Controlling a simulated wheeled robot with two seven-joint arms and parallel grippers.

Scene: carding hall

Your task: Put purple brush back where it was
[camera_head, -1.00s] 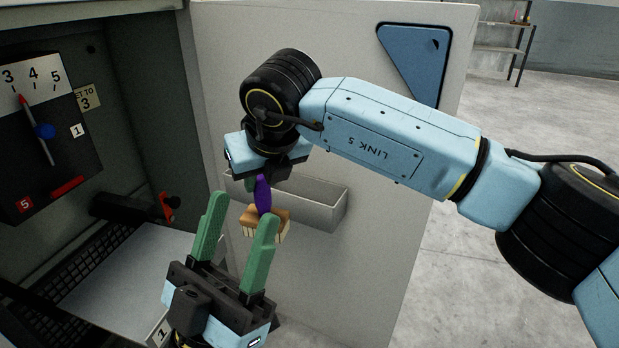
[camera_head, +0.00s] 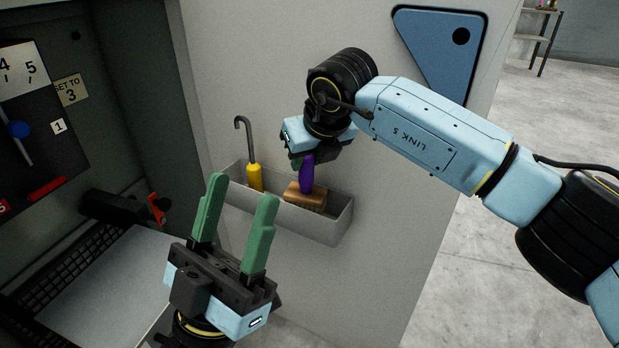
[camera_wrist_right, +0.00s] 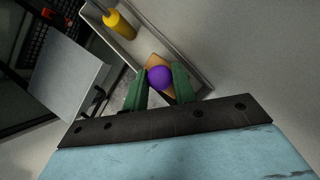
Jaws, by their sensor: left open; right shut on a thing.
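The purple brush (camera_head: 307,176) has a purple handle and a wooden block head with pale bristles. My right gripper (camera_head: 302,160) is shut on its handle and holds it upright, head down, at the grey tray (camera_head: 315,226) on the cabinet door. The head appears at or within the tray's opening; whether it touches the tray floor I cannot tell. The right wrist view shows the round purple handle end (camera_wrist_right: 160,77) between the green fingers, with the tray around the head. My left gripper (camera_head: 240,190) is open and empty, in front of the tray's left part.
A yellow-handled hook tool (camera_head: 254,176) stands in the tray's left end. The open cabinet at left holds a dial panel (camera_head: 30,120), a red-handled part (camera_head: 155,208) and a pale plate (camera_head: 110,285). The door has a blue triangular panel (camera_head: 440,50).

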